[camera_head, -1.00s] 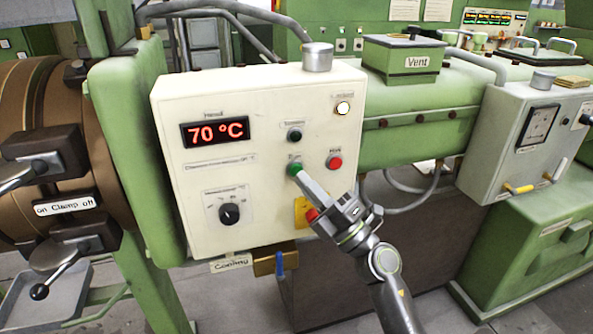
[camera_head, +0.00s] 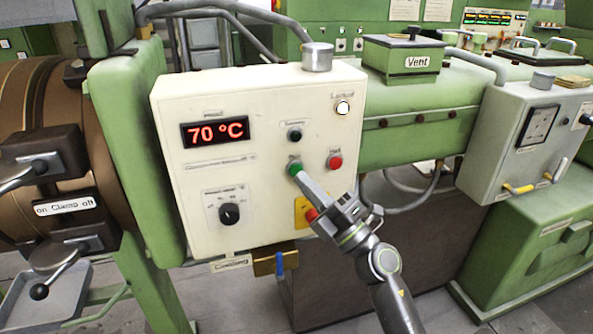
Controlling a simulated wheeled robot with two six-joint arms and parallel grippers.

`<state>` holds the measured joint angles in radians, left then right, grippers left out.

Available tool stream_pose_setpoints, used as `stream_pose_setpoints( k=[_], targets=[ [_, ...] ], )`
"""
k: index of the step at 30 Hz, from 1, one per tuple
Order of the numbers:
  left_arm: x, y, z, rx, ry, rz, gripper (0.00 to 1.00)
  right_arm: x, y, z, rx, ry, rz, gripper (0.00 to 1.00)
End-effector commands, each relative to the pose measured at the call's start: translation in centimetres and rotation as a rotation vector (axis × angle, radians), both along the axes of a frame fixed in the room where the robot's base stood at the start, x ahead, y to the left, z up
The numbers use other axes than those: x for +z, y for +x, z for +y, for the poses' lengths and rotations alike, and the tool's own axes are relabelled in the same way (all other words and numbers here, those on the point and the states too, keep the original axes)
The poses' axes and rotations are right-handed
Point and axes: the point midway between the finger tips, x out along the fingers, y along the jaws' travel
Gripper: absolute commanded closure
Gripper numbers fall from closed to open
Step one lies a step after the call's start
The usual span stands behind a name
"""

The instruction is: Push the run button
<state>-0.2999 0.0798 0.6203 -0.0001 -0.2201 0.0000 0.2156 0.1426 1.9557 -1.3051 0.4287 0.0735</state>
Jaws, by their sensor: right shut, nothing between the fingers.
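The cream control panel (camera_head: 265,215) faces me in the middle of the view. The green button (camera_head: 294,168) sits in its middle, below a black knob (camera_head: 294,134) and left of a red button (camera_head: 335,162). The small label above the green button is too blurred to read. My right gripper (camera_head: 300,176) comes in from the lower right with its fingers shut and empty. Its fingertips are at the green button's lower edge and seem to touch it; I cannot tell how far the button is pressed. My left gripper is not in view.
A red display (camera_head: 215,132) reads 70 °C. A red emergency button (camera_head: 311,215) on a yellow plate is partly covered by my gripper. A dial (camera_head: 229,213) is at the lower left of the panel. A grey box (camera_head: 500,140) with a gauge stands at the right.

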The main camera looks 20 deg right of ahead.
Motion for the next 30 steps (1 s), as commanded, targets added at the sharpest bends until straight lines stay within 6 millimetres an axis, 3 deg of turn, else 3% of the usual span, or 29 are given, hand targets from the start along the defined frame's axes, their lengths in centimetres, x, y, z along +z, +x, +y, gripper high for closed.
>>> stream_pose_setpoints(
  k=[30],
  targets=[
    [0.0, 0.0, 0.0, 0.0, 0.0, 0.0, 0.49, 0.0, 1.2, 0.0, 0.0, 0.0, 0.0, 1.0]
  ],
)
